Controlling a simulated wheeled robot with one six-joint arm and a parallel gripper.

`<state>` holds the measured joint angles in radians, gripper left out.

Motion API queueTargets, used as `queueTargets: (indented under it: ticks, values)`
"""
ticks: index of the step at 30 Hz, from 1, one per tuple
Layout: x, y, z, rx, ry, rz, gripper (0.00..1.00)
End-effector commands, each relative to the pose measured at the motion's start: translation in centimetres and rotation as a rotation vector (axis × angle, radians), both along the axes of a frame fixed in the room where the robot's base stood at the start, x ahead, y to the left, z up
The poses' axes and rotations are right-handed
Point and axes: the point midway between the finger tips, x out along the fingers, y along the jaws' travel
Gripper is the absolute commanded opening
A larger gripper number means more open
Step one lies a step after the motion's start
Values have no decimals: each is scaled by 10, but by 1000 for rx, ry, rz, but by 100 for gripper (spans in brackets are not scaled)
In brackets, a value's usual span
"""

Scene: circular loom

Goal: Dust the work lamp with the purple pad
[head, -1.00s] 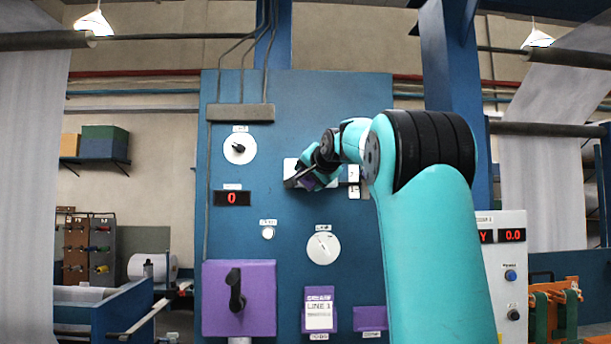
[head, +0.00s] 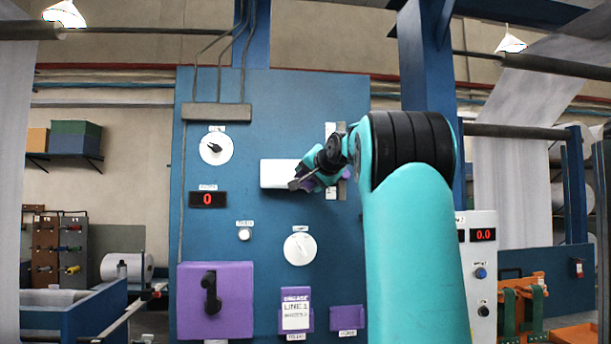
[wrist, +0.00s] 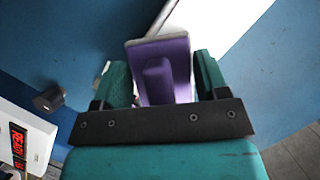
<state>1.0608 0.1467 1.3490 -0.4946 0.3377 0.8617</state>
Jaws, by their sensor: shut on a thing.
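The purple pad (wrist: 178,52) is between the two fingers of my gripper (wrist: 160,78) in the wrist view, held by its raised purple grip; a pale layer shows along its far edge. In the head view my gripper (head: 308,180) is at the right part of a white rectangular plate on the blue panel, which I take for the work lamp (head: 278,173). The lamp's bright white face also shows in the wrist view (wrist: 215,22), just beyond the pad. The pad overlaps it in the picture; I cannot tell whether they touch.
The blue panel (head: 230,125) carries a white dial (head: 215,148), a lower dial (head: 300,249), a red display (head: 208,200) and a purple box with a black handle (head: 215,300). A grey control box (head: 482,262) stands at right. A dark round knob (wrist: 48,99) shows in the wrist view.

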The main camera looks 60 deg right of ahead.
Motion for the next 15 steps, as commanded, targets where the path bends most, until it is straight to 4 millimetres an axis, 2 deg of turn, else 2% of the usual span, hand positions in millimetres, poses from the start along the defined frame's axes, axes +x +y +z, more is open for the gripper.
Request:
queueTargets:
  ticks: [4,15]
  values:
    - [2,2,-1,1,0,-2,48]
    - [23,23,-1,1,1,0,48]
